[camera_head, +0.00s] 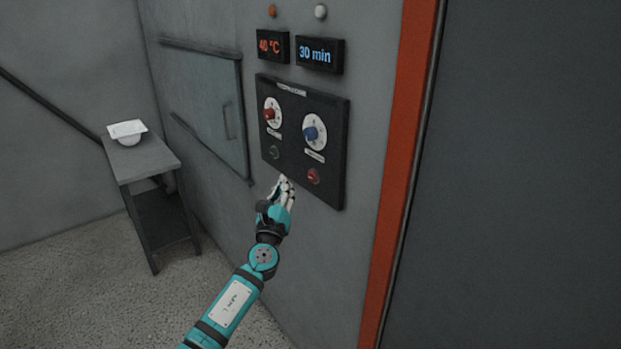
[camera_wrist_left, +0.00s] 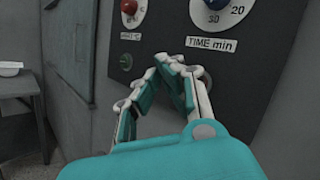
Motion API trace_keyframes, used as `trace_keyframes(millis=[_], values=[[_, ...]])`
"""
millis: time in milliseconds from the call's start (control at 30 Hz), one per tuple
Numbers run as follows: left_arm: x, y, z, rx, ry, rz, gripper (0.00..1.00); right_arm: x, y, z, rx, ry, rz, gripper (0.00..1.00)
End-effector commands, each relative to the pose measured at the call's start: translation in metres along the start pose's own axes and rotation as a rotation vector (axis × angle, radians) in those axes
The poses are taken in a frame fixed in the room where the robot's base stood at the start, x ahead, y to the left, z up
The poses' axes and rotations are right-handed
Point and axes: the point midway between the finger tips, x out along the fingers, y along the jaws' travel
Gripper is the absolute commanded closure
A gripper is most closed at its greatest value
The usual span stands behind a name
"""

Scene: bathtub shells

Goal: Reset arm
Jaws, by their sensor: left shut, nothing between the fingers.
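My left gripper (camera_head: 284,187) is shut and empty, just in front of the lower edge of the black control panel (camera_head: 335,140). It also shows in the left wrist view (camera_wrist_left: 168,62), its fingertips together below the "TIME min" label. I cannot tell whether the fingertips touch the panel. The panel carries a red knob (camera_head: 270,114), a blue knob (camera_head: 311,134), a green button (camera_head: 275,152) and a red button (camera_head: 313,176). In the left wrist view the fingers partly cover the red button. My right gripper is not in view.
Displays above the panel read 40 °C (camera_head: 272,46) and 30 min (camera_head: 319,54). A grey hatch (camera_head: 205,105) is in the wall to the left. A small table (camera_head: 145,163) holds a white basin (camera_head: 127,131). An orange door frame (camera_head: 402,165) stands to the right.

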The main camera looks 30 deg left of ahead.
Motion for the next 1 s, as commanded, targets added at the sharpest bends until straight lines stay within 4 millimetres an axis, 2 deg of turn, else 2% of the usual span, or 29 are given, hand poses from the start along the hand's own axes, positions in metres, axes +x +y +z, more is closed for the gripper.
trace_keyframes(millis=[500, 567, 633, 667, 767, 867, 900, 967, 1000], values=[[0.000, 0.000, 0.000, -0.001, 0.001, 0.000, 1.00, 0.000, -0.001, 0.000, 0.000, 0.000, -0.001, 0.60], [-0.001, 0.001, -0.004, -0.007, 0.008, 0.004, 1.00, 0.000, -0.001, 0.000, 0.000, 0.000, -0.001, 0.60], [-0.006, 0.007, -0.017, -0.035, 0.035, 0.018, 1.00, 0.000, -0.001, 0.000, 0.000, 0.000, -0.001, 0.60], [-0.009, 0.012, -0.026, -0.055, 0.053, 0.028, 1.00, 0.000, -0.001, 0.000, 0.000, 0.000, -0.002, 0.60], [-0.030, 0.034, -0.071, -0.163, 0.145, 0.089, 1.00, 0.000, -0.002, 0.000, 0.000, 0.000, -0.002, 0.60], [-0.066, 0.063, -0.130, -0.314, 0.260, 0.188, 1.00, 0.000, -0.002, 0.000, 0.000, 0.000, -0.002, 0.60], [-0.083, 0.074, -0.153, -0.376, 0.304, 0.234, 1.00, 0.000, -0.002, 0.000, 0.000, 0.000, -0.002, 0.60], [-0.111, 0.091, -0.186, -0.470, 0.364, 0.309, 1.00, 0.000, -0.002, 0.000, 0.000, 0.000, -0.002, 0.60], [-0.131, 0.102, -0.207, -0.529, 0.401, 0.361, 1.00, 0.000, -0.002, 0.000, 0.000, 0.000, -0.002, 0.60]])
